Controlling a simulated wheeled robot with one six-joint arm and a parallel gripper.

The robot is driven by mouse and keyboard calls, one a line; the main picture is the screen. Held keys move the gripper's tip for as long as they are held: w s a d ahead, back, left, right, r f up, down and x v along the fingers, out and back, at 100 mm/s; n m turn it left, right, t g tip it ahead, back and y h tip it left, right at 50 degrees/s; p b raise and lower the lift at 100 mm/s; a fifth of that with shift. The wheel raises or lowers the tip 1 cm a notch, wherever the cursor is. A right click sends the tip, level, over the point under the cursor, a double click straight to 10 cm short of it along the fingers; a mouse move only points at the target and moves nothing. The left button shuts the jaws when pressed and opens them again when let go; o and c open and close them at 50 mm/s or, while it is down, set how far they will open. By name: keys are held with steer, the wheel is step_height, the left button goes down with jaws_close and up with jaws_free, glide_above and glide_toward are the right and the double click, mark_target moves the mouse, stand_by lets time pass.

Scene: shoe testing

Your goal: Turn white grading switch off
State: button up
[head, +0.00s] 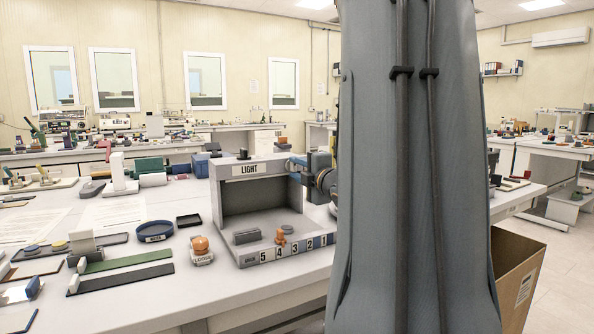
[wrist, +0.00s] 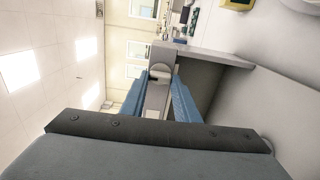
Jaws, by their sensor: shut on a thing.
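The grey light box (head: 228,204), marked LIGHT, stands on the white table with its dark open front toward me. My gripper (head: 297,163) is at the box's upper right edge, partly hidden by my arm. In the wrist view, its blue fingers (wrist: 160,78) are on either side of a pale grey piece (wrist: 157,97) with a rounded end. They are shut on it. I cannot tell if this piece is the white grading switch. The box's edge (wrist: 215,56) runs off to the right there.
A cardboard box (head: 518,275) is on the floor at right. My arm hides the table's right part.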

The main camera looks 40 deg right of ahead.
steer(key=o, duration=1)
steer(key=shift+o, duration=0.2)
steer(key=v, duration=0.7)
steer(key=shift+s, duration=0.4)
